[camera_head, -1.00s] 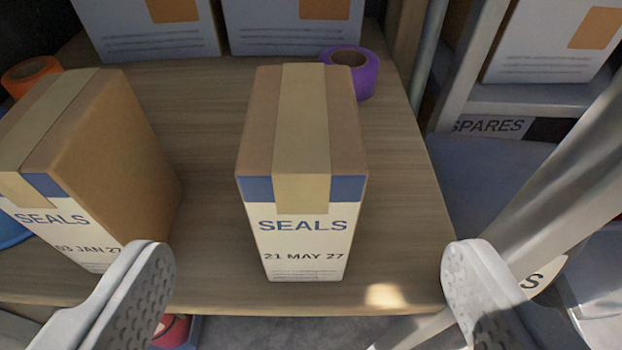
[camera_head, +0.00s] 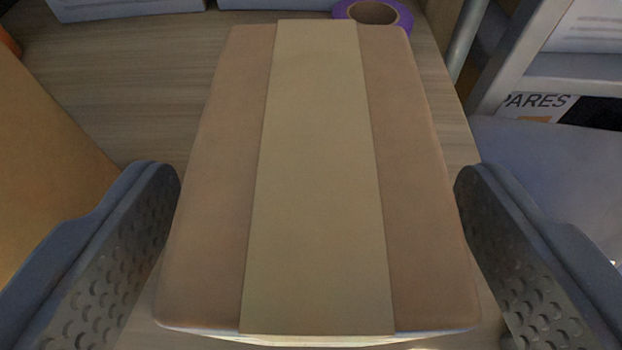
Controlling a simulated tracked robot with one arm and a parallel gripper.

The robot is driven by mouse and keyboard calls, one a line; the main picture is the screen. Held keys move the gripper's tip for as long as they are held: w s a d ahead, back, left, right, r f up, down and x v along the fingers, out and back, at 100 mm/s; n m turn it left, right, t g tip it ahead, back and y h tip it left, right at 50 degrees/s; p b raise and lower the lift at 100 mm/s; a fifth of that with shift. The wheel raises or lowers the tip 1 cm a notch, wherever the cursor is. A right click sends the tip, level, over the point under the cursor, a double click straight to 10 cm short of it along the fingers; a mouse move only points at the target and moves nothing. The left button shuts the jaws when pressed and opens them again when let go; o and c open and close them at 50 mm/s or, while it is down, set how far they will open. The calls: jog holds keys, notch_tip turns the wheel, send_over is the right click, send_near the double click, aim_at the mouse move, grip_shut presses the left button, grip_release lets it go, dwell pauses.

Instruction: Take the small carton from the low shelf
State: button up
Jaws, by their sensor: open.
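A small brown carton (camera_head: 215,200) with a pale tape strip down its top stands on the wooden low shelf (camera_head: 120,95). It fills the middle of the view, seen from above; its front label is hidden from this angle. My gripper (camera_head: 318,190) is open, with one finger on each side of the carton. The left finger is close to the carton's left side and the right finger close to its right side. I cannot tell whether either finger touches it.
A second brown carton (camera_head: 45,170) stands at the left, beside my left finger. A purple tape roll (camera_head: 400,14) lies behind the carton. White boxes (camera_head: 130,8) stand at the back. A grey post and a rack labelled SPARES (camera_head: 535,103) are at the right.

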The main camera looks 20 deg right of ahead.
jog(key=shift+x, duration=1.5)
jog(key=c, duration=1.2)
